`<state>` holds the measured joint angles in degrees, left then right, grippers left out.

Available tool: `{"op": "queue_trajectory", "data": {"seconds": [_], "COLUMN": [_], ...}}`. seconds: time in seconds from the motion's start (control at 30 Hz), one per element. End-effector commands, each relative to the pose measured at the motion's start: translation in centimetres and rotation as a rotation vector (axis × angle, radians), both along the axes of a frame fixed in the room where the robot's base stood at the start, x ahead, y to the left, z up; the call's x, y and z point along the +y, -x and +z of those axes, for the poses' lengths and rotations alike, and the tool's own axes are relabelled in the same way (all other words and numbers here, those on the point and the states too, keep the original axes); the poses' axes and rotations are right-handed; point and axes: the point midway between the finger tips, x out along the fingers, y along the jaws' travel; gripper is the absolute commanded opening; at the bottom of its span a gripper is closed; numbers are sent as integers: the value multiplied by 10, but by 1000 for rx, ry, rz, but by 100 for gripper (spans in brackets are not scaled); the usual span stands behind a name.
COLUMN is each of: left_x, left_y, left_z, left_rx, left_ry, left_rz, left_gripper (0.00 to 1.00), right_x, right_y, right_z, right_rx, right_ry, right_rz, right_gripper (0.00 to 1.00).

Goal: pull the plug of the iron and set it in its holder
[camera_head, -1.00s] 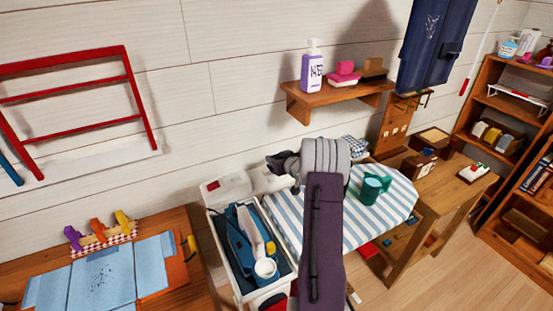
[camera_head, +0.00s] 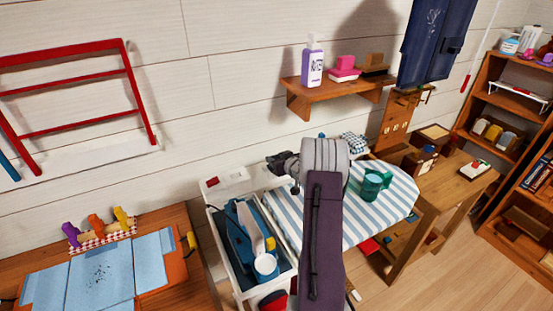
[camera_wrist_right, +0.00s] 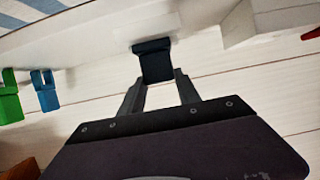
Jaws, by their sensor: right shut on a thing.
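The blue iron (camera_head: 238,236) sits in a white-rimmed tray (camera_head: 222,262) left of the striped ironing board (camera_head: 390,212). My right gripper (camera_head: 276,163) is above the far end of the tray, near the wall. In the right wrist view, my right gripper (camera_wrist_right: 157,85) is shut on a dark block, which looks like the plug (camera_wrist_right: 153,65). The plug's far end is close to a pale block; I cannot tell whether they touch. The plug is not clear in the head view. The holder cannot be told for certain. My left gripper is out of view.
A white box with a red mark (camera_head: 226,182) stands behind the tray. A wall shelf (camera_head: 338,92) holds a lotion bottle (camera_head: 312,65). Colored pegs (camera_head: 97,228) stand on the left table.

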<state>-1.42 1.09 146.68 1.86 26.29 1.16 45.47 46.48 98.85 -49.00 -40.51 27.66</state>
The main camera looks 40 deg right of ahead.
Motion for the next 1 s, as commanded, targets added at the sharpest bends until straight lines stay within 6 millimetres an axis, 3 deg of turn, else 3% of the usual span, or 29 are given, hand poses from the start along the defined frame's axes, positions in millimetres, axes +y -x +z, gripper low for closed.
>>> {"op": "queue_trajectory", "data": {"seconds": [0.17,0.2,0.3,0.67,1.0], "left_x": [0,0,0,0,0], "left_y": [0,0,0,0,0], "left_z": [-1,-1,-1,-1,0], "left_rx": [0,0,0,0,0], "left_ry": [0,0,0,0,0], "left_rz": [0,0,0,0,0], "left_gripper": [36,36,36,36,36], "right_x": [0,0,0,1,15], "right_y": [0,0,0,6,68], "right_z": [-3,-3,-3,1,27], "right_rx": [1,1,1,0,1], "right_ry": [0,0,0,0,1], "right_rz": [0,0,0,-1,-2], "right_gripper": [0,42,65,65,65]}}
